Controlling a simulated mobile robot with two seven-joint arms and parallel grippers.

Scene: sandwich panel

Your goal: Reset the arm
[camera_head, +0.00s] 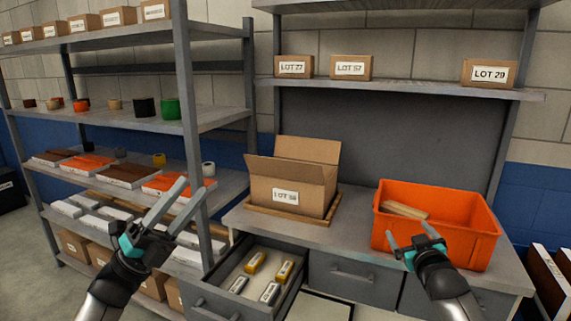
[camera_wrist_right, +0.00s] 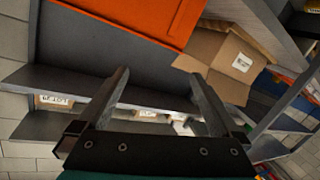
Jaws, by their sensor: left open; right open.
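My left gripper (camera_head: 165,207) is open and empty, raised in front of the left shelf rack and left of the open drawer. My right gripper (camera_head: 412,238) is open, in front of the orange bin's near wall in the head view. In the right wrist view its two fingers (camera_wrist_right: 158,95) are spread apart with nothing between them. I cannot tell whether the right fingers touch the bin.
An orange bin (camera_head: 460,215) with a wooden piece (camera_head: 404,210) and an open cardboard box (camera_head: 310,187) stand on the grey workbench (camera_head: 345,235). An open drawer (camera_head: 225,302) with several small items juts out below. A loaded shelf rack (camera_head: 215,118) stands left.

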